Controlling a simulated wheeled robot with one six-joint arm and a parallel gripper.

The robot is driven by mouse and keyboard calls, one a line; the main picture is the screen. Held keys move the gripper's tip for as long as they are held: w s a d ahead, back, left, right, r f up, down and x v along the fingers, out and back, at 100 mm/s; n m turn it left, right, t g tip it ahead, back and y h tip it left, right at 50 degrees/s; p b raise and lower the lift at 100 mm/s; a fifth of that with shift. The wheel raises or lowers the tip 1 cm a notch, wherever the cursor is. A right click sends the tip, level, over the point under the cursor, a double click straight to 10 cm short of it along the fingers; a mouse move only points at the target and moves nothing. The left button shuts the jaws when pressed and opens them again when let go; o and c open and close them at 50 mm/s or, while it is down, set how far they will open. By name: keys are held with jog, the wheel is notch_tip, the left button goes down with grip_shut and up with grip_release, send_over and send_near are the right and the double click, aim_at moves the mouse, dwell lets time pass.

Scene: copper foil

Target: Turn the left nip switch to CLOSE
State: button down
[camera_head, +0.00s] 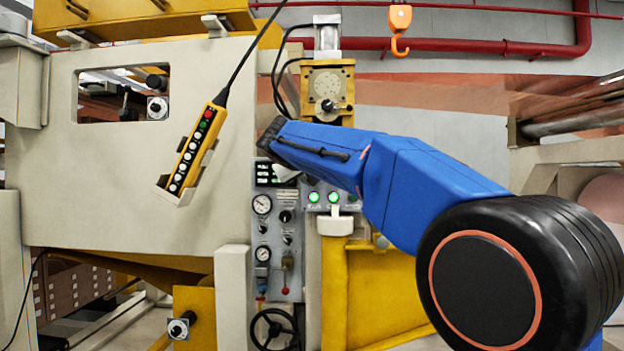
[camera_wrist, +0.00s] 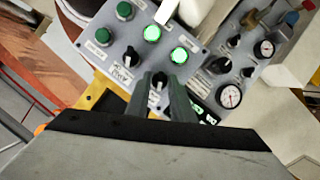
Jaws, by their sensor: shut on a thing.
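In the wrist view a grey control panel (camera_wrist: 205,58) carries green buttons and two black rotary switches with white pointer marks. My gripper (camera_wrist: 163,88) is shut on the nearer switch (camera_wrist: 158,80), which sits between its fingers below the lit green button (camera_wrist: 179,55). By the panel layout this is the left one of the pair. The other switch (camera_wrist: 130,57) stands free beside it. The labels are too small to read, so the position name cannot be told. In the head view my blue arm covers the gripper and the switches.
Gauges (camera_wrist: 229,96) and small knobs sit close beside the switches. In the head view a yellow pendant (camera_head: 196,145) hangs left of the arm. A white capped yellow post (camera_head: 336,226) stands just below the panel. An orange hook (camera_head: 400,30) hangs above.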

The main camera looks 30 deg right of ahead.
jog(key=c, duration=1.9)
grip_release()
jog(key=v, duration=1.7)
jog(key=shift+s+a, duration=0.1)
jog(key=shift+s, duration=0.05)
jog(key=s+a+f+n+g+y, duration=0.1)
jog(key=s+a+f+y, duration=0.1)
jog(key=s+f, duration=0.7)
jog(key=s+a+f+g+y, duration=0.2)
jog(key=s+f, duration=0.8)
jog(key=f, duration=1.6)
jog(key=s+a+f+n+g+y, duration=0.1)
jog(key=s+f+y, duration=0.5)
jog(key=f, duration=1.2)
jog(key=s+a+g, duration=0.1)
jog(key=s, duration=0.2)
jog(key=shift+s+a+n, duration=0.15)
jog(key=shift+s+n, duration=0.15)
jog(key=shift+s, duration=0.05)
